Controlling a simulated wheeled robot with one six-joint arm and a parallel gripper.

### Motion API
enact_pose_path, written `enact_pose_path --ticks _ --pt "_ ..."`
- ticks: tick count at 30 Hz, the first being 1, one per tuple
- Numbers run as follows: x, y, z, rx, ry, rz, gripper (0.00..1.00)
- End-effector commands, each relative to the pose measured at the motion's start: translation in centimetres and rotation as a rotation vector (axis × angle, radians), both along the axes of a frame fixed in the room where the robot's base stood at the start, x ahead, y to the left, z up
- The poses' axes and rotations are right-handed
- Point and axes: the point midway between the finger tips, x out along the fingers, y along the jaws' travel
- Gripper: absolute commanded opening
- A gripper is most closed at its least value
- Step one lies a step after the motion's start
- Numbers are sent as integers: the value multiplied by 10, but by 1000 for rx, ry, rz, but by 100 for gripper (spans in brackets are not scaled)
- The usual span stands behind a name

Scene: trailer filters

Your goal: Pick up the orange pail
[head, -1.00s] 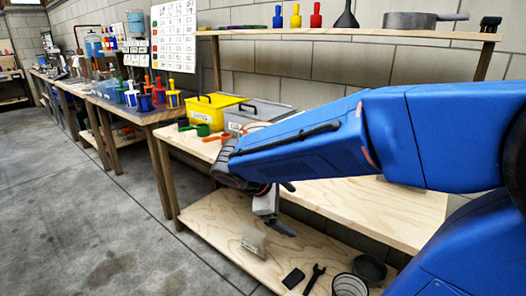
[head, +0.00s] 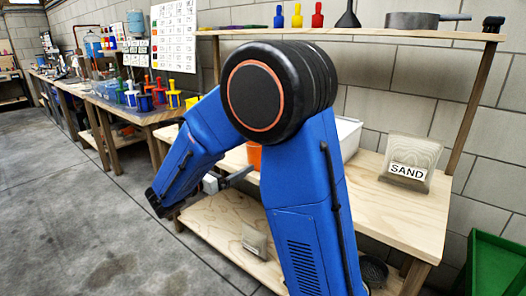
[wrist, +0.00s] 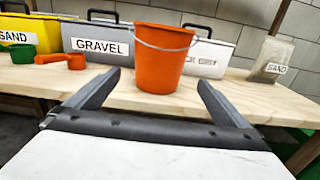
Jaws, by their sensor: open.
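The orange pail (wrist: 162,68) stands upright on the wooden bench top (wrist: 245,97), with its thin wire handle hanging across its front. In the head view only a strip of the pail (head: 254,155) shows behind my blue arm. My gripper (wrist: 155,80) is open and empty. Its two fingers point toward the pail, one to each side of it in the wrist view, with the pail beyond the fingertips. My gripper is partly visible in the head view (head: 236,176) in front of the bench; the arm hides much of the bench there.
Behind the pail stand a gravel box (wrist: 100,45), a yellow sand box (wrist: 28,34) and a pale box (wrist: 208,58). Green and orange scoops (wrist: 62,60) lie left. A clear sand container (head: 408,160) stands right. A lower shelf (head: 215,225) is below.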

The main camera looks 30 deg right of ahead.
Motion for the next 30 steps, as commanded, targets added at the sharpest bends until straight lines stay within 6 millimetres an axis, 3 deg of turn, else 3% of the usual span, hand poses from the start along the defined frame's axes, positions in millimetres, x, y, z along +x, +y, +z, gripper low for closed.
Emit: enact_pose_path --ticks 21,30 --pt "35 -97 -1 0 0 -3 100" --pt "41 -113 -1 0 0 0 100"
